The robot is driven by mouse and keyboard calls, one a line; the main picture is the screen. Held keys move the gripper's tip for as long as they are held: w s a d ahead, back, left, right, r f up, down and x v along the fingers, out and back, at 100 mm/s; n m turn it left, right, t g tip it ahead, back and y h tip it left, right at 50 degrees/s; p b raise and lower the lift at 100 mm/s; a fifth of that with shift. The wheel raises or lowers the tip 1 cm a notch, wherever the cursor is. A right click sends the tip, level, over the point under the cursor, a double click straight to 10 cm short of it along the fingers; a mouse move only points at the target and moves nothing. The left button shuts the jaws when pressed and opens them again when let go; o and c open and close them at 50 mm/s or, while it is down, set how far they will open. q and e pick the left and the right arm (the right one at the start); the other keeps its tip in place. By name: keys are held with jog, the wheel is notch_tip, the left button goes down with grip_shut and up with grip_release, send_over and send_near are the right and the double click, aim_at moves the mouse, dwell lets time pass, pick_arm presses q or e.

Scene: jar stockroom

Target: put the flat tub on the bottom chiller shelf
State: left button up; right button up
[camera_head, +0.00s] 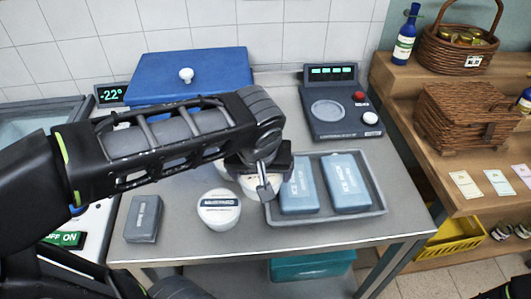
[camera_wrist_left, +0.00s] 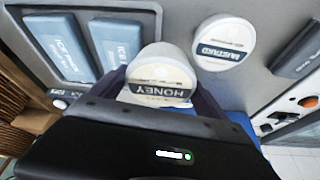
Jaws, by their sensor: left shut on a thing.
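My left gripper (camera_head: 262,180) reaches over the grey table from the left and is shut on a white tub labelled HONEY. In the left wrist view the honey tub (camera_wrist_left: 160,72) sits between the fingers, its dark label facing the camera. In the head view the arm mostly hides this tub; I cannot tell whether it touches the table. A second white round tub labelled MUSTARD (camera_head: 219,209) stands on the table beside it, also in the left wrist view (camera_wrist_left: 223,42). I cannot make out a bottom chiller shelf.
A grey tray (camera_head: 376,211) with two blue ice packs (camera_head: 348,182) lies right of the gripper. A dark grey block (camera_head: 144,218) lies left. A blue lid (camera_head: 185,75) and a scale (camera_head: 340,110) are behind. A teal crate (camera_head: 312,266) is below the table.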

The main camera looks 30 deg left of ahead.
pick_arm(q)
jog(key=shift+w+r, duration=0.1)
jog(key=w+a+p, duration=0.1)
jog(key=w+a, duration=0.2)
jog(key=w, duration=0.2)
jog(key=w+a+f+p, duration=0.1)
jog(key=w+a+p, duration=0.1)
jog(key=w, duration=0.3)
jog(key=w+a+f+p, duration=0.1)
jog(key=w+a, duration=0.2)
jog(key=w, duration=0.2)
jog(key=shift+w+a+p, duration=0.3)
jog(key=shift+w+p, duration=0.1)
jog(key=shift+f, duration=0.25)
notch_tip(320, 180, down, 5)
jog(key=b, duration=0.3)
jog(key=shift+r, duration=0.2)
